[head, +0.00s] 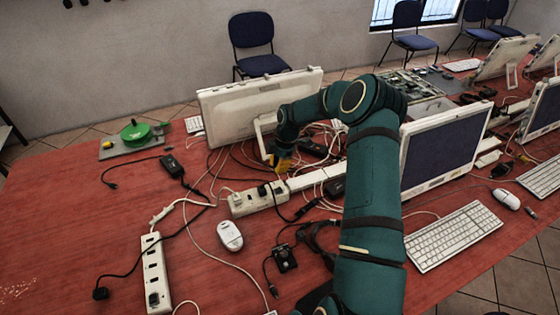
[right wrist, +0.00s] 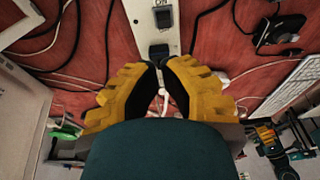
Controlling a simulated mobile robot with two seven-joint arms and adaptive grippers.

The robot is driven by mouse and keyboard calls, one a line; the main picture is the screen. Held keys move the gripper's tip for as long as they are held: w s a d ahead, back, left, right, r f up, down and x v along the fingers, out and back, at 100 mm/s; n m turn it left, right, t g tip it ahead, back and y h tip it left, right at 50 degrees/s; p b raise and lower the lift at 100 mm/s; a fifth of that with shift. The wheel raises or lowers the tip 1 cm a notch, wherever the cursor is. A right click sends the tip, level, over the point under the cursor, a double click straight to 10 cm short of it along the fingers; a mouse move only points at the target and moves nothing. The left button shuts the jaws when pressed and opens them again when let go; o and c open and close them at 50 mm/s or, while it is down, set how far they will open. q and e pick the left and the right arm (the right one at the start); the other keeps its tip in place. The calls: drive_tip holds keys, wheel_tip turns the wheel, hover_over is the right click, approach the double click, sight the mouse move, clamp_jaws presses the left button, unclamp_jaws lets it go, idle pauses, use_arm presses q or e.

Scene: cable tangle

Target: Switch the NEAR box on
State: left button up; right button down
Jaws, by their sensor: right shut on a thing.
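The nearest white socket box (head: 152,270) lies on the red table at front left, with a dark piece at its near end; I cannot tell its switch state. A second white socket box (head: 250,202) lies mid-table with a black plug at it. A longer white strip (head: 318,177) runs right from there. My right gripper (head: 284,163), with yellow fingers, is low over the cables behind the second box, away from the nearest one. In the right wrist view its fingers (right wrist: 158,66) are close together at the end of a white strip (right wrist: 154,12). What they hold is unclear. My left gripper is out of view.
Cables tangle around the boxes. A white mouse (head: 230,236), a black adapter (head: 172,166) and a green reel (head: 136,132) lie at left. A white monitor (head: 235,105) stands behind; another screen (head: 445,150) and a keyboard (head: 456,236) are at right.

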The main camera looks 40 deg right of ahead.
sight(278, 187)
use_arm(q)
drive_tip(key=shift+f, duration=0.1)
use_arm(e)
drive_tip(key=x, duration=0.6)
drive_tip(key=d+x, duration=0.1)
drive_tip(key=x, duration=0.1)
drive_tip(key=shift+s+f, duration=0.25)
drive_tip(key=shift+f, duration=0.3)
drive_tip(key=shift+d, duration=0.1)
